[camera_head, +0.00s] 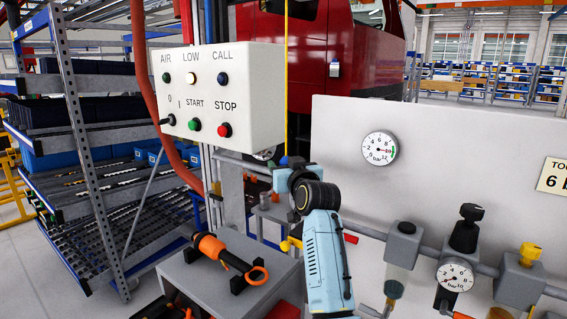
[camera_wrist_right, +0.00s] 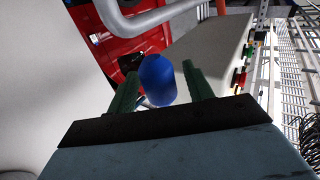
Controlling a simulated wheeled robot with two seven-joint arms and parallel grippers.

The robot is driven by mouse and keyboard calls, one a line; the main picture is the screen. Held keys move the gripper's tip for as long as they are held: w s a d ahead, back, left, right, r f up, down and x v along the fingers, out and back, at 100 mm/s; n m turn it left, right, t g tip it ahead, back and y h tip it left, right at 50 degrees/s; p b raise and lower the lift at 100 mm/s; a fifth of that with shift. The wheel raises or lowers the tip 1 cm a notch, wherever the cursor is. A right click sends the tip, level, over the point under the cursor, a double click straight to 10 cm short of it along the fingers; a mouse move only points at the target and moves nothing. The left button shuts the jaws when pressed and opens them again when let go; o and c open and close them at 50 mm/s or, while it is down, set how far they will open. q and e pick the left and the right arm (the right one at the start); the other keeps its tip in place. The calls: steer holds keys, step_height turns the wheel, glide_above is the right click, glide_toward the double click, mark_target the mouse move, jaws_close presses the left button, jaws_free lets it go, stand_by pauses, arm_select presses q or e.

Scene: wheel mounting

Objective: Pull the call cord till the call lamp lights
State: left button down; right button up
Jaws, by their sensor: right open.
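The yellow call cord (camera_head: 286,80) hangs straight down to the right of the control box. Its lower end runs behind or into my right gripper (camera_head: 284,168), where a small bit of blue shows. In the right wrist view, the blue pull handle (camera_wrist_right: 157,82) sits between the two green fingers of my right gripper (camera_wrist_right: 162,74). The fingers are open, with a gap to the handle on the right side; contact on the left cannot be told. The call lamp (camera_head: 222,78) on the box is dark blue and looks unlit. My left gripper is out of view.
The white control box (camera_head: 250,110) has AIR, LOW and CALL lamps; the LOW lamp (camera_head: 193,78) is pale and bright. A grey panel with gauges (camera_head: 380,148) stands right. An orange-and-black tool (camera_head: 225,255) lies on a grey cabinet. A rack (camera_head: 75,150) stands left.

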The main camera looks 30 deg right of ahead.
steer(key=shift+x, duration=0.8)
steer(key=shift+f, duration=0.1)
jaws_close()
